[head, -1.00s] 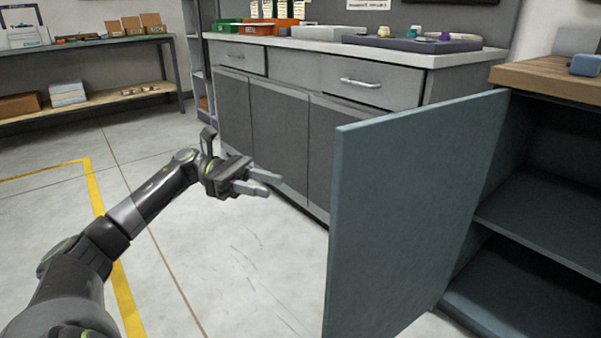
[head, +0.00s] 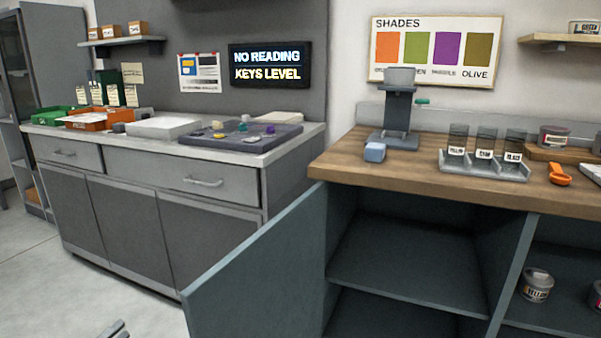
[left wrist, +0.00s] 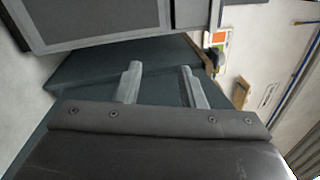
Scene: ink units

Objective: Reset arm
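The tip of my left gripper (head: 115,329) just shows at the bottom edge of the head view, low over the floor and left of the open cabinet door (head: 255,270). In the left wrist view my left gripper (left wrist: 160,69) has its two fingers apart with nothing between them. The teal door panel lies beyond the fingers there; I cannot tell how far off it is. Most of my left arm is out of the head view. My right gripper is in no view.
The teal door juts out from the wooden-topped bench (head: 350,168). A grey cabinet (head: 130,222) stands behind it. Clear floor (head: 35,285) shows at lower left.

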